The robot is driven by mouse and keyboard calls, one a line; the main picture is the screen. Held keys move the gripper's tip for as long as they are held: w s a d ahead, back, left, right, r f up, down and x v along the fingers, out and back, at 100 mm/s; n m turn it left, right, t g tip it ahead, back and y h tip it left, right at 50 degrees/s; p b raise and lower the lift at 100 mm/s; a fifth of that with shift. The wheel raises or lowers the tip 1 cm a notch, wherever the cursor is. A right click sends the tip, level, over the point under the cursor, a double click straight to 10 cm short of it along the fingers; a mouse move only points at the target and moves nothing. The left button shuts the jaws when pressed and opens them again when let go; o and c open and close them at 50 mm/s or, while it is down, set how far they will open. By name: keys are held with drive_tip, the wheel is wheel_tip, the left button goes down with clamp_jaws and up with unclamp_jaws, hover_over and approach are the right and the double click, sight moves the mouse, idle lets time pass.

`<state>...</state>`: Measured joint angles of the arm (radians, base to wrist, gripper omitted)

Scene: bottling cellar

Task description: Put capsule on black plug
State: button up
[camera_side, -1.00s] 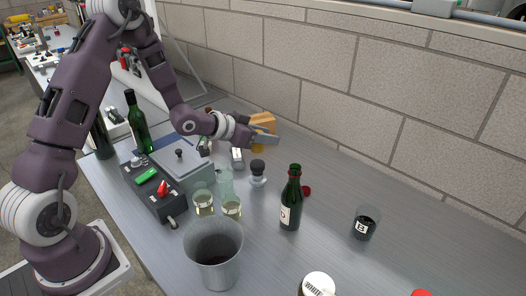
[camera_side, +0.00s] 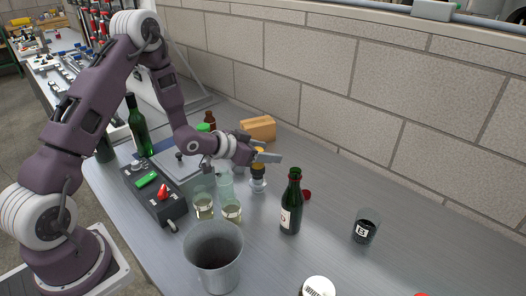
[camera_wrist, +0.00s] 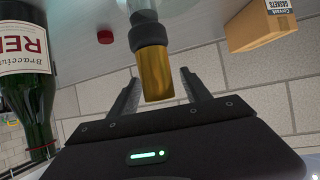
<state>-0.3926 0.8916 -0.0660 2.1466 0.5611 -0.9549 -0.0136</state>
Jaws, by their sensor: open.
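The gold capsule (camera_wrist: 157,75) stands in line with the black plug (camera_wrist: 148,32), with no gap visible between them in the wrist view, which looks upside down. The plug is on a clear and pale stand or neck (camera_side: 258,186). In the side view the capsule (camera_side: 258,167) shows as a small gold patch just above the dark plug (camera_side: 258,176). My gripper (camera_wrist: 159,80) is open, with one finger on each side of the capsule and room beside it. How far the capsule covers the plug is hidden.
A green bottle with a red-wine label (camera_side: 291,205) stands close to the right, with a red cap (camera_side: 305,195) behind it. Glasses (camera_side: 232,210), a metal bucket (camera_side: 213,258) and a control box (camera_side: 155,195) stand left and in front. A cardboard box (camera_side: 258,128) is behind.

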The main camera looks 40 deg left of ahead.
drive_tip(key=s+a+r+n+g+y, duration=0.1)
drive_tip(key=s+r+g+y, duration=0.25)
drive_tip(key=s+r, duration=1.35)
drive_tip(key=s+d+r+g, duration=0.1)
drive_tip(key=s+d, duration=0.1)
drive_tip(key=s, duration=0.4)
drive_tip(key=s+d+r+n+g, duration=0.1)
drive_tip(key=s+d, duration=0.2)
drive_tip(key=s, duration=0.3)
drive_tip(key=s+d+r+g+h, duration=0.1)
drive_tip(key=s+d, duration=0.2)
drive_tip(key=s, duration=0.4)
